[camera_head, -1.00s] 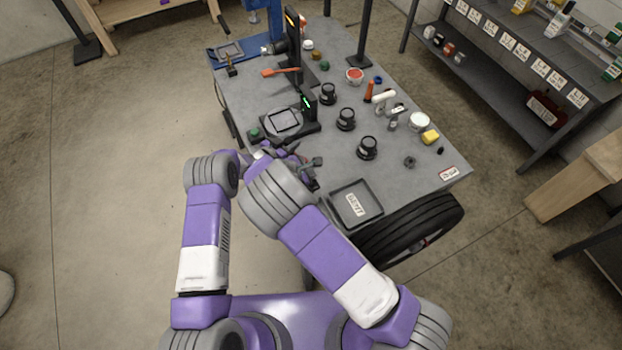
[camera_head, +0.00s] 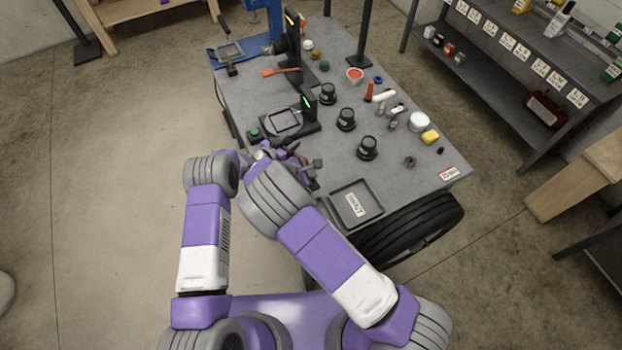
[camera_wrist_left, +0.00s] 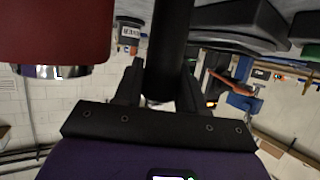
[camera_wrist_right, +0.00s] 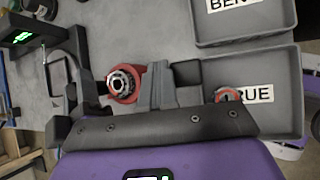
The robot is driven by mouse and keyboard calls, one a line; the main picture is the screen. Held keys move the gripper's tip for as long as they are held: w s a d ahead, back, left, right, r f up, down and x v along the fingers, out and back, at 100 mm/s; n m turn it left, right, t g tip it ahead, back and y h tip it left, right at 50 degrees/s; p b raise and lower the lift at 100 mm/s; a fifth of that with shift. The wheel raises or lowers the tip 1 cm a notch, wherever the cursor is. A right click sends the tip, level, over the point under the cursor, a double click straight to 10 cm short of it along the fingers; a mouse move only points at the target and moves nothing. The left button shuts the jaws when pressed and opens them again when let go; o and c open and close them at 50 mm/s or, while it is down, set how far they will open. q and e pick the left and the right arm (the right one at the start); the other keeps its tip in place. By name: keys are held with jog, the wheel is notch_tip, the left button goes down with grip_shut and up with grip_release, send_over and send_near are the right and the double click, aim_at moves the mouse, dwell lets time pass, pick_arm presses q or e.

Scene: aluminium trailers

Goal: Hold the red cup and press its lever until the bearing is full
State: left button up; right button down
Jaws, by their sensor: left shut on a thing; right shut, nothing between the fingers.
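The red cup (camera_wrist_left: 55,35), a large red cylinder with a shiny metal rim, fills the upper left of the left wrist view. My left gripper (camera_wrist_left: 160,85) is shut on a dark round bar (camera_wrist_left: 168,50) beside it. In the right wrist view a red ring with a metal bearing (camera_wrist_right: 125,83) in its middle lies just left of my right gripper (camera_wrist_right: 158,85), which is shut and empty. A dark block is right beside its fingers. I cannot tell whether that block is the lever. In the head view my arms largely hide the cup.
A grey tray (camera_head: 374,211) lies on the table's near right, by a black tire (camera_head: 410,230). A small scale (camera_head: 284,121) stands beyond my grippers.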

jog(key=shift+s+d+f, duration=0.1)
jog(key=shift+s+f, duration=0.25)
jog(key=shift+f, duration=0.4)
dwell(0.8)
jog(key=shift+w+r, duration=0.25)
jog(key=shift+r, duration=0.5)
jog(key=shift+w+r, duration=0.25)
jog(key=shift+r, duration=0.45)
jog(key=shift+w+a+r, duration=0.15)
jog(key=shift+w+r, duration=0.1)
jog(key=shift+r, duration=0.55)
jog(key=shift+w+a+r, duration=0.15)
jog(key=shift+w+r, duration=0.05)
jog(key=shift+r, duration=0.65)
jog(key=shift+w+a+r, duration=0.15)
jog(key=shift+w+r, duration=0.1)
jog(key=shift+r, duration=0.55)
jog(key=shift+r, duration=0.1)
dwell(0.4)
jog(key=shift+w+a+r, duration=0.1)
jog(key=shift+w+r, duration=0.15)
jog(key=shift+r, duration=0.65)
jog(key=shift+w+a+r, duration=0.1)
jog(key=shift+w+r, duration=0.15)
jog(key=shift+r, duration=0.6)
jog(key=shift+f, duration=0.1)
